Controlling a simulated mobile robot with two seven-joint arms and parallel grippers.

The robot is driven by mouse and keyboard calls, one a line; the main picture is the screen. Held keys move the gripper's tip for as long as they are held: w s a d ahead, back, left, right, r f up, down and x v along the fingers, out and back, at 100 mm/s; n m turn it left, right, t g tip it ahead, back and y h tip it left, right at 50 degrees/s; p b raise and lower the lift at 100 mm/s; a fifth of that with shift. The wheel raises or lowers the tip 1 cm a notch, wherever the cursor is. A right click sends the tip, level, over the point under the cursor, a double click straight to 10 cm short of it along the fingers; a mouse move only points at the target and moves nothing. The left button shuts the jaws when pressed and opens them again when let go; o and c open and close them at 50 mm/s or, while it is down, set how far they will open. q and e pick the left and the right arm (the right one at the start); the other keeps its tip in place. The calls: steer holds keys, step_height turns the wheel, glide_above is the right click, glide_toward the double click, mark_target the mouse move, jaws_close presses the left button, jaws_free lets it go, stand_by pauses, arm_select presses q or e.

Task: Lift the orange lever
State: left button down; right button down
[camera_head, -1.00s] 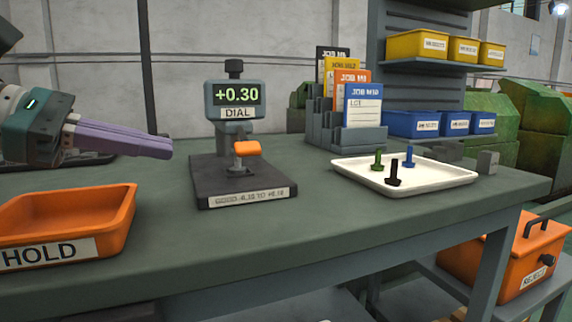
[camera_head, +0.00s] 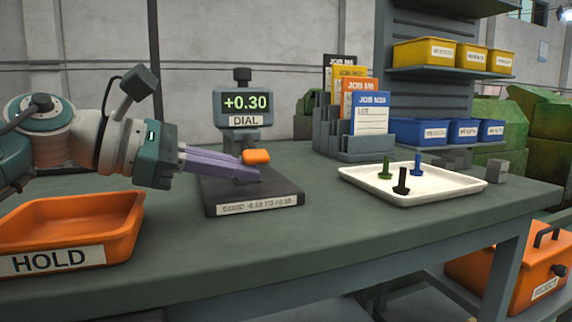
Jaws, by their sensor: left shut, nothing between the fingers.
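The orange lever (camera_head: 256,157) is on the dial gauge (camera_head: 240,107), whose screen reads +0.30. The gauge stands on a dark base block (camera_head: 255,201) with a label on its front edge. My left gripper (camera_head: 259,175) comes in from the left, with its purple fingers shut and empty. The fingertips are just below and in front of the lever in the picture and hide the lever's lower mount. I cannot tell whether they touch the lever. My right gripper is out of view.
An orange HOLD bin (camera_head: 120,228) sits at the left front of the bench. A white tray (camera_head: 440,192) with a green, a black and a blue bolt lies to the right. A job card rack (camera_head: 375,150) stands behind. The bench front between bin and tray is clear.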

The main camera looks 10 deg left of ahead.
arm_select(q)
steer(key=shift+s+r+n+g+p, duration=0.1)
steer(key=shift+r+n+g+p, duration=0.15)
steer(key=shift+n+g+p, duration=0.1)
steer(key=shift+s+d+r+n+g+h+p, duration=0.2)
steer(key=shift+r+n+g+h+p, duration=0.2)
steer(key=shift+r+n+p, duration=0.35)
steer(key=shift+s+r+n+g+h+p, duration=0.15)
steer(key=shift+r+n+g+h+p, duration=0.2)
steer(key=shift+n, duration=0.65)
steer(key=shift+d+r+n+g, duration=0.1)
steer(key=shift+r+n+g, duration=0.35)
steer(key=shift+n, duration=0.25)
steer(key=shift+s+r+p, duration=0.1)
steer(key=shift+r+p, duration=0.35)
steer(key=shift+r, duration=0.3)
steer(key=shift+r, duration=0.15)
